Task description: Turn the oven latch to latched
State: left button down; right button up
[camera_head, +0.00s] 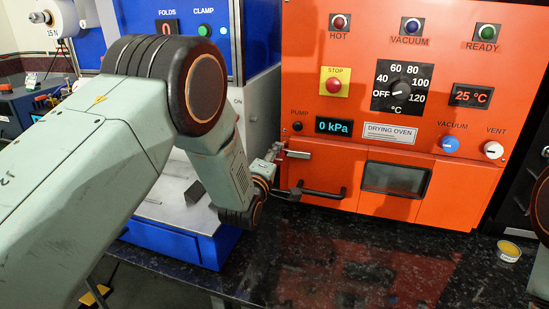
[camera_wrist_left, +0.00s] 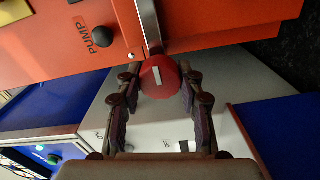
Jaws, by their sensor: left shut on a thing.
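The orange drying oven (camera_head: 468,190) stands at the right in the head view. Its latch shows there as a short silver bar (camera_head: 298,154) lying about level on the left of the front, above the black door handle (camera_head: 325,193). In the left wrist view the latch has a red round end (camera_wrist_left: 158,77) with a white mark, and its silver bar (camera_wrist_left: 148,24) runs up the picture. My left gripper (camera_wrist_left: 160,80) has its fingers on both sides of the red end, shut on it. In the head view my left wrist partly hides the latch's left end. My right gripper is out of view.
The oven door has a dark window (camera_head: 394,179). The pump button (camera_wrist_left: 103,36) is close to the latch. A blue and white machine (camera_head: 185,243) stands left of the oven. The dark counter (camera_head: 340,262) is clear in front; a small yellow-topped tin (camera_head: 509,251) sits at right.

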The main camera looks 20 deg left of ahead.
pick_arm(q)
jog(key=shift+w+d+r, duration=0.1)
jog(key=shift+r, duration=0.15)
jog(key=c, duration=1.2)
grip_release()
jog(key=o, duration=0.4)
jog(key=shift+f, duration=0.2)
jog(key=s, duration=1.2)
jog(key=shift+a, duration=0.25)
jog(key=shift+s, duration=0.1)
